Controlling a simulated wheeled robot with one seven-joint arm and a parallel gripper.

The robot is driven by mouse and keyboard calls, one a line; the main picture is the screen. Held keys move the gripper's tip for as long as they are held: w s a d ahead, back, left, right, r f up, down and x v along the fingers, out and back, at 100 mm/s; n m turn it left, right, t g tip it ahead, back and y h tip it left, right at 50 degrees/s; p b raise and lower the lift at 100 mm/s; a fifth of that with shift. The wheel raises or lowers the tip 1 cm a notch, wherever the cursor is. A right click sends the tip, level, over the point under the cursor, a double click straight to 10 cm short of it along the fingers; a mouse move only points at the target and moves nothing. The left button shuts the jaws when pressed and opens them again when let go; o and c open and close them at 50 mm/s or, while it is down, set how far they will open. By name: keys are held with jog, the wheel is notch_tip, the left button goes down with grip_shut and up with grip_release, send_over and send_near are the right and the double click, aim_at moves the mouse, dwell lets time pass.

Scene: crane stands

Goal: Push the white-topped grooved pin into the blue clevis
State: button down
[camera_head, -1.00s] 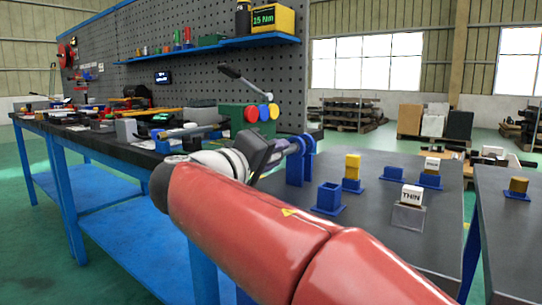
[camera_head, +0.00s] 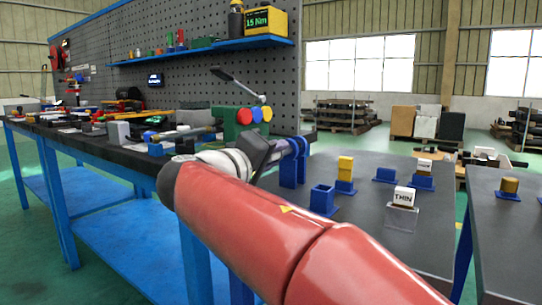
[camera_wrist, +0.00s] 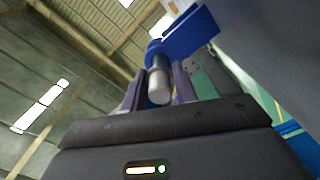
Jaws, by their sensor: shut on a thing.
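The blue clevis (camera_head: 288,172) stands upright on the dark table, just past the end of my arm. In the wrist view the blue clevis (camera_wrist: 190,36) is right beyond my fingertips. My gripper (camera_wrist: 160,82) is shut on a grey cylindrical pin (camera_wrist: 159,88), which lies between the fingers with its far end at the clevis. I cannot tell how deep the pin sits, and its white top and grooves are not clear. In the head view my gripper (camera_head: 278,150) is beside the clevis's upper part, and the pin is not discernible.
Blue sockets (camera_head: 322,199) and a yellow-topped block (camera_head: 345,165) stand right of the clevis. A white block marked THIN (camera_head: 403,196) sits on a clear stand. The workbench (camera_head: 110,146) at left is crowded with tools. A second table (camera_head: 505,230) is at far right.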

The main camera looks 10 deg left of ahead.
jog(key=shift+x, duration=1.2)
dwell(1.2)
jog(key=c, duration=1.1)
grip_release()
jog(key=shift+r, duration=0.1)
jog(key=shift+c, duration=0.2)
jog(key=shift+o, duration=0.6)
jog(key=shift+d+r, duration=0.1)
jog(key=shift+w, duration=0.1)
jog(key=shift+s+b, duration=0.45)
jog(key=shift+s, duration=0.05)
jog(key=shift+b+v, duration=0.45)
jog(key=shift+v, duration=1.35)
jog(key=shift+s+a, duration=0.2)
jog(key=shift+a, duration=0.05)
